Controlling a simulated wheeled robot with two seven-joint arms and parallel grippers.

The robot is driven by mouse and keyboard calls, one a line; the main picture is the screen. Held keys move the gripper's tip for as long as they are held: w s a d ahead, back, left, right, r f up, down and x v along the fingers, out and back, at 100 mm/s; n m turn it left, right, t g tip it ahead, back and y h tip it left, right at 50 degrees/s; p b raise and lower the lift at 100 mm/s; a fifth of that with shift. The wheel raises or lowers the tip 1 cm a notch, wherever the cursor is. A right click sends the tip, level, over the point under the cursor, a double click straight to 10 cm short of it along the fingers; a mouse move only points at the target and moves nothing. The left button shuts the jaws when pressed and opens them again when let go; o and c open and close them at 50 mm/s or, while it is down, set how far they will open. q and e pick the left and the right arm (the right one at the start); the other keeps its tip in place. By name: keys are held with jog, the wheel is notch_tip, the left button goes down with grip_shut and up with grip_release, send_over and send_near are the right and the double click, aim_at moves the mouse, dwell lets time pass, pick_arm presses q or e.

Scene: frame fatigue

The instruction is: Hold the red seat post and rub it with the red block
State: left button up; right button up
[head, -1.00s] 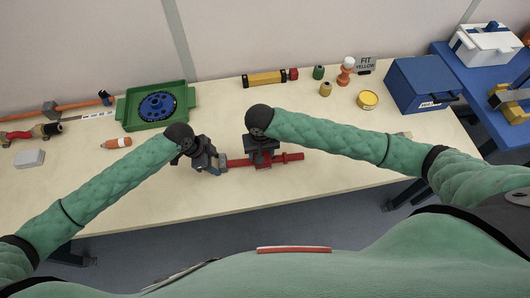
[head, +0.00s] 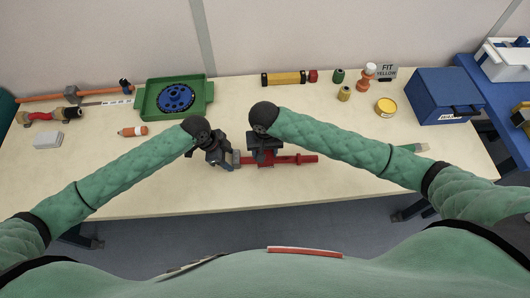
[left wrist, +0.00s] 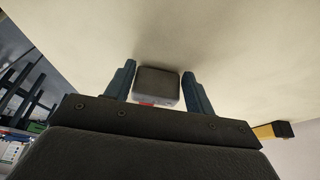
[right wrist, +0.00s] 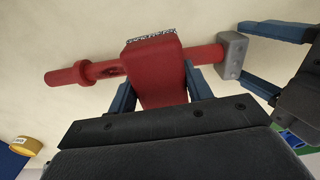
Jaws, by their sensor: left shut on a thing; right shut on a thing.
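The red seat post (head: 296,159) is a rod held roughly level over the near middle of the table; its right end is free. My left gripper (head: 229,160) is shut on the grey head at its left end, which shows between the fingers in the left wrist view (left wrist: 157,84). My right gripper (head: 264,157) is shut on the red block (right wrist: 156,68), which has a speckled strip along one edge. The block lies across the post (right wrist: 95,71) in the right wrist view, apparently against it, and hides part of its middle. Exact contact is hidden.
A green tray (head: 146,103) with a blue disc stands behind my left arm. A yellow tin (head: 386,107) and blue box (head: 435,95) are at the right. Table around the post is clear.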

jog(key=shift+r, duration=2.5)
jog(key=shift+r, duration=1.5)
pick_arm(q)
jog(key=o, duration=1.3)
jog(key=shift+o, duration=0.2)
jog(key=v, duration=1.2)
jog(key=shift+s, duration=0.15)
pick_arm(e)
jog(key=shift+s+f, duration=0.1)
jog(key=shift+s, duration=0.05)
